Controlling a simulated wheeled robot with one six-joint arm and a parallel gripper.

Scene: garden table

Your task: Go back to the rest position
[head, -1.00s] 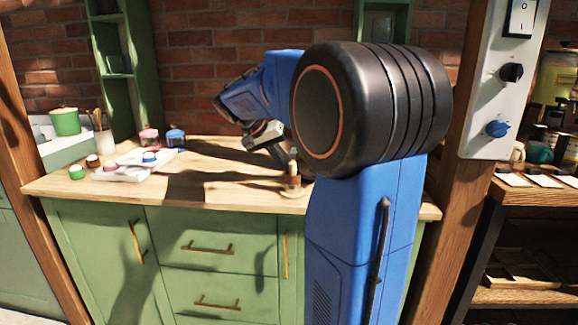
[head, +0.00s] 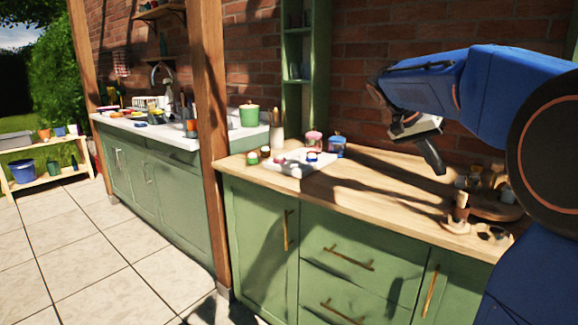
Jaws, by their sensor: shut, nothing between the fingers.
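My gripper (head: 437,166) is at the right of the head view, held above the wooden counter with its fingers pointing down. It is shut with nothing in it and is clear of everything on the counter. The wooden counter (head: 380,190) runs below it on green cabinets. My blue arm reaches in from the right edge and hides part of the brick wall.
Below and right of my gripper stand a small bottle (head: 461,207) and jars (head: 474,178). A white tray (head: 292,168) with small lidded jars, a pink-lidded jar (head: 314,142) and a blue jar (head: 337,146) stand further left. A wooden post (head: 213,140) rises beside the counter. Tiled floor (head: 110,270) is open at left.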

